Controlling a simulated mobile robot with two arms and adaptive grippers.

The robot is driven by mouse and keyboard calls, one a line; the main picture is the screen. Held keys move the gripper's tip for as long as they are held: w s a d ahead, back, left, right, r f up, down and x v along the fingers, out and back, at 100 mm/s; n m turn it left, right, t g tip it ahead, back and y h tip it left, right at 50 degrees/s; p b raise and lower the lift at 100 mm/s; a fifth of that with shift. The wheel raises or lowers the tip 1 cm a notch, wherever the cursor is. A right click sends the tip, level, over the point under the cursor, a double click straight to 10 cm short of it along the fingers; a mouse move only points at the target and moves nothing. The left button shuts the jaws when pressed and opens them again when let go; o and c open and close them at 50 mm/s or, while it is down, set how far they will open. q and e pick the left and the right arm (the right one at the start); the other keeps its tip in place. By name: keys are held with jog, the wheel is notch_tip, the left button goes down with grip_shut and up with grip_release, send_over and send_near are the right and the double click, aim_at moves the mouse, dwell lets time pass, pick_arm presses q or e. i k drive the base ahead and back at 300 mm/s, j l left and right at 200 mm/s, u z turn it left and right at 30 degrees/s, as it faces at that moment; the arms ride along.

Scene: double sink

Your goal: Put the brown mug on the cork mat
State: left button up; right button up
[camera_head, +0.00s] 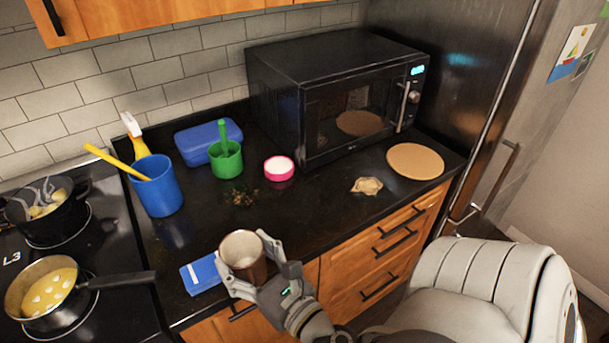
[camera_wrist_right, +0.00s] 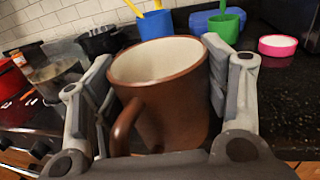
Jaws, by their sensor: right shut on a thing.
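The brown mug (camera_head: 246,262) has a pale inside and is upright in my right gripper (camera_head: 256,263), near the front edge of the counter. In the right wrist view the mug (camera_wrist_right: 170,92) fills the space between the two fingers of the right gripper (camera_wrist_right: 165,100), with its handle toward the camera. The fingers are shut on its sides. The round cork mat (camera_head: 415,161) lies flat and bare at the right end of the counter, in front of the microwave's right side. The mug is well to the left of the mat. My left gripper is not in view.
A blue cup (camera_head: 156,187), green cup (camera_head: 226,160), pink-rimmed tub (camera_head: 279,168) and crumbs (camera_head: 242,194) stand farther back. A pale scrap (camera_head: 367,186) lies left of the mat. The front middle counter is clear.

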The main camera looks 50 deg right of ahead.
aim_at(414, 162)
jog(key=z, duration=1)
jog(key=i+l+z, duration=0.2)
jog(key=i+l, duration=0.6)
jog(key=i, duration=0.1)
